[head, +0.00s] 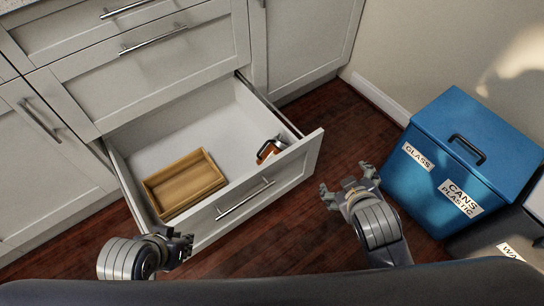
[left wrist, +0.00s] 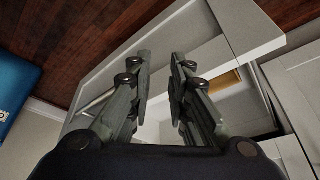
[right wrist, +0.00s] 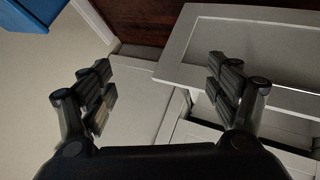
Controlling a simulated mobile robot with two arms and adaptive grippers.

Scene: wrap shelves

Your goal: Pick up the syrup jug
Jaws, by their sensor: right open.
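The syrup jug (head: 269,149) is a small amber-brown container with a dark handle. It is inside the open drawer (head: 225,196), at the right end near the front panel, and partly hidden by the drawer's edge. My right gripper (head: 346,181) is open and empty, outside the drawer to the right of the jug and apart from it. Its spread fingers also show in the right wrist view (right wrist: 160,66). My left gripper (head: 181,243) is in front of the drawer's left part. The left wrist view (left wrist: 161,55) shows a narrow empty gap between its fingers.
A wooden tray (head: 148,192) lies in the drawer's left part. Bare drawer floor lies between tray and jug. A blue recycling bin (head: 405,178) stands right of my right gripper, with another bin (head: 490,240) beside it. Closed cabinets are behind. Dark wood floor is clear before the drawer.

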